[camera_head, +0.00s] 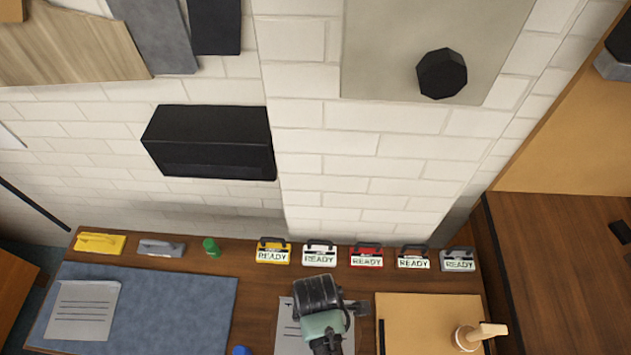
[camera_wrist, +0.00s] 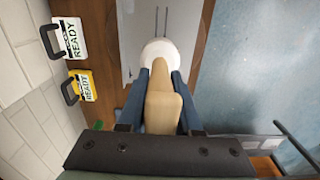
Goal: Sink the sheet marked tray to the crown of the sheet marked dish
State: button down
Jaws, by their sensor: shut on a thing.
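My gripper (camera_wrist: 160,95) is shut on a tan wooden handle (camera_wrist: 163,100) with a round white base (camera_wrist: 158,50); the dark fingers lie on both sides. In the head view my gripper (camera_head: 322,340) is over a pale sheet (camera_head: 287,335) at the bench's front middle, hiding much of it. In the wrist view that sheet (camera_wrist: 140,20) lies beyond the white base; whether they touch cannot be told. Another printed sheet (camera_head: 82,310) lies on the blue mat at left. No tray or dish mark can be read on either sheet.
Several small READY-labelled items (camera_head: 367,256) line the bench's back edge by the brick wall. The blue mat (camera_head: 185,305) covers the left. A tan board (camera_head: 425,315) at right carries a wooden-handled round tool (camera_head: 470,337). A blue object (camera_head: 241,350) is at the front edge.

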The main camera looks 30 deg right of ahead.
notch_tip(320, 180, down, 6)
jog(key=b, duration=0.2)
jog(key=shift+r+b, duration=0.25)
jog(key=shift+b, duration=0.1)
jog(key=shift+w+r+p, duration=0.1)
jog(key=shift+r+p, duration=0.4)
notch_tip(320, 180, up, 8)
jog(key=p, duration=0.6)
jog(key=shift+r, duration=0.25)
jog(key=s+a+r, duration=0.2)
jog(key=s, duration=0.6)
jog(key=shift+s+a, duration=0.25)
jog(key=shift+s, duration=0.1)
